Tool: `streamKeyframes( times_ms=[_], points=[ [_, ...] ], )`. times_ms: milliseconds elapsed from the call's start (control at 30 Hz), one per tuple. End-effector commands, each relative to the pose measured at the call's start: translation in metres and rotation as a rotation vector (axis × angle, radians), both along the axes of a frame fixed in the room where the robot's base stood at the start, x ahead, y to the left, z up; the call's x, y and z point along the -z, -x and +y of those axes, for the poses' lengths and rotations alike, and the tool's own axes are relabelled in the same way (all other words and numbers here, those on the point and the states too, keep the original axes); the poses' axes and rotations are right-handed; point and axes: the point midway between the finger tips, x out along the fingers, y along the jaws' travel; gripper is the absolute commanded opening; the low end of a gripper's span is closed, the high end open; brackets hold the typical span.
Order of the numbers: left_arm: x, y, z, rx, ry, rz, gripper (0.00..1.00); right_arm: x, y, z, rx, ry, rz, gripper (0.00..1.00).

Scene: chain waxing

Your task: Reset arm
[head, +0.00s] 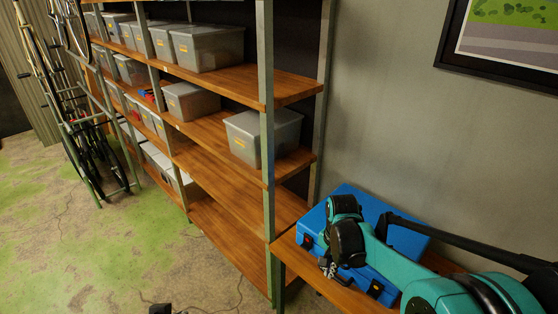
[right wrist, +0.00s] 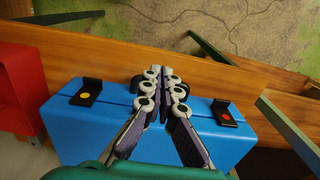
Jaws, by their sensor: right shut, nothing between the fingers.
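My right arm reaches in from the lower right of the head view. Its gripper (head: 328,268) hangs by the front of a blue case (head: 318,222) on a wooden surface. In the right wrist view the two fingers (right wrist: 164,84) are closed together with nothing between them. They lie in front of the blue case (right wrist: 75,125) in that view, near its dark handle; whether they touch it I cannot tell.
A wooden shelf unit (head: 230,83) with several grey lidded boxes stands left of the case. Bikes on a rack (head: 85,140) are at far left. The floor (head: 140,250) before the shelves is mostly clear. A red container (right wrist: 20,85) is beside the case in the wrist view.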

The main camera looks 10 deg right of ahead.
Motion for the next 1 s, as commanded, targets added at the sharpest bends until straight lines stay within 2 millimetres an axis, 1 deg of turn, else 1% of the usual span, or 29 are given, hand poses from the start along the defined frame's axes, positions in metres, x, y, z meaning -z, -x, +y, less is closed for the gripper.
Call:
streamKeyframes(
  times_ms=[67,167,333,400,500,600,733,833,1000],
  points=[
    [0.000,0.000,0.000,0.000,0.000,0.000,0.00,-0.004,0.003,0.001,-0.014,0.001,-0.010,0.00],
    [0.000,0.000,0.000,0.000,0.000,0.000,0.00,-0.016,0.013,0.004,-0.074,0.005,-0.050,0.00],
    [0.000,0.000,0.000,0.000,0.000,0.000,0.00,-0.049,0.045,0.013,-0.275,0.035,-0.185,0.00],
    [0.000,0.000,0.000,0.000,0.000,0.000,0.00,-0.060,0.060,0.017,-0.371,0.058,-0.248,0.00],
    [0.000,0.000,0.000,0.000,0.000,0.000,0.00,-0.072,0.082,0.021,-0.504,0.099,-0.337,0.00],
    [0.000,0.000,0.000,0.000,0.000,0.000,0.00,-0.078,0.102,0.026,-0.630,0.148,-0.418,0.00],
    [0.000,0.000,0.000,0.000,0.000,0.000,0.00,-0.079,0.121,0.030,-0.761,0.212,-0.502,0.00],
    [0.000,0.000,0.000,0.000,0.000,0.000,0.00,-0.079,0.130,0.031,-0.828,0.250,-0.544,0.00],
    [0.000,0.000,0.000,0.000,0.000,0.000,0.00,-0.078,0.135,0.033,-0.875,0.279,-0.572,0.00]
  ],
)
